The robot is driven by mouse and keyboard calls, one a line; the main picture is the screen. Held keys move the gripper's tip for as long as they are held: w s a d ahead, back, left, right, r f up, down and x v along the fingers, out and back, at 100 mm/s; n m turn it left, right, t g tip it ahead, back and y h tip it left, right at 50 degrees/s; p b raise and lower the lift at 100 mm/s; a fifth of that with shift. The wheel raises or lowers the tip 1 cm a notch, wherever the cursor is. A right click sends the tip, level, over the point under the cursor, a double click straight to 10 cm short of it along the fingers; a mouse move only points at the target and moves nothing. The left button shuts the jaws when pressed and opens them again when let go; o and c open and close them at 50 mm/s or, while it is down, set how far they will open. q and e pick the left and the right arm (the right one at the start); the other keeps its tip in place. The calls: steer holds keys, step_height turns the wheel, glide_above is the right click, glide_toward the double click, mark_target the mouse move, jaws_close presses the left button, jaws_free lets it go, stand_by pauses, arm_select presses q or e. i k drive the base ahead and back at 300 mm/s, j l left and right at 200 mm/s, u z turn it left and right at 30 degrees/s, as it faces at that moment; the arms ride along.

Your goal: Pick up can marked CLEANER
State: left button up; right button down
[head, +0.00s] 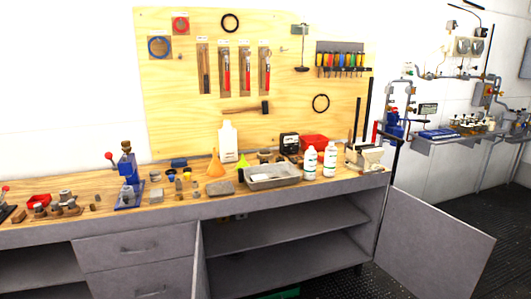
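Two white containers with dark caps and small labels stand upright side by side on the workbench, right of its middle: the left white container (310,163) and the right white container (330,160). A larger white jug (228,142) stands further left at the back of the bench. The lettering on all three is too small to read, so I cannot tell which is marked CLEANER. Neither of my grippers is in view.
A grey tray (286,182) sits just left of the two containers. An open cabinet door (436,232) juts out at lower right.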

mark_target(330, 155)
steer(key=i+j+z, duration=0.2)
steer(key=j, duration=0.9)
steer(key=j+z, duration=0.2)
steer(key=j, duration=0.95)
steer(key=l, duration=1.05)
steer(key=i+l, duration=0.15)
steer(key=l, duration=0.2)
steer(key=i+l, duration=0.1)
steer(key=l, duration=0.25)
steer(key=i+l, duration=0.15)
steer(key=l, duration=0.2)
steer(key=i+l, duration=0.1)
steer(key=l, duration=0.25)
steer(key=i+l+z, duration=0.1)
steer(key=l, duration=0.25)
steer(key=i, duration=1.15)
steer(key=l+z, duration=0.05)
